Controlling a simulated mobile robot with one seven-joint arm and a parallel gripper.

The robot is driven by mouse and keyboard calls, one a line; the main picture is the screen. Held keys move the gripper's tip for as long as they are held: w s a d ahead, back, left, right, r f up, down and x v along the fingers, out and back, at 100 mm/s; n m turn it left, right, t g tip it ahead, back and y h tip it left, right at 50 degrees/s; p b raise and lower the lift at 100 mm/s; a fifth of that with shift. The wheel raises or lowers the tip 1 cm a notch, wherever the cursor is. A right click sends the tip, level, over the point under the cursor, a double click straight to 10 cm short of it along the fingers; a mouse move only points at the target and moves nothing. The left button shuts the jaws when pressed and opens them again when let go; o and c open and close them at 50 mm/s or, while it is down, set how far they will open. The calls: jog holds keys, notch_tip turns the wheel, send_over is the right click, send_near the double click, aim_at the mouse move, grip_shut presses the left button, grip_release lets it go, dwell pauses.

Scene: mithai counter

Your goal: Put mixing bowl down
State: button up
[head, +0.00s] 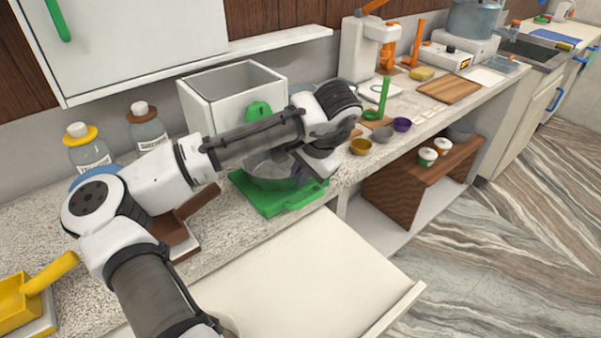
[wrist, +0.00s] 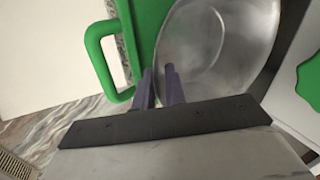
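The mixing bowl (head: 268,178) is a grey metal bowl. It sits over a green board with a handle (head: 285,204) on the counter and appears to rest on it. My forearm hides part of it in the head view. In the wrist view the bowl (wrist: 222,45) fills the upper middle, beside the green board's handle (wrist: 92,50). My gripper (wrist: 160,82) has its two purple fingers slightly apart at the near rim, one outside the bowl and one inside. A narrow gap shows between the fingers.
A white open box (head: 235,92) stands behind the bowl, with two bottles (head: 147,128) to its left. Small cups (head: 361,146) and a wooden board (head: 449,90) lie to the right. A yellow scoop (head: 20,300) is at the lower left. A pale panel (head: 300,280) juts out in front.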

jog(key=shift+r, duration=0.15)
jog(key=v, duration=1.2)
jog(key=shift+b, duration=0.3)
jog(key=shift+w, duration=0.1)
jog(key=shift+c, duration=0.2)
dwell(0.3)
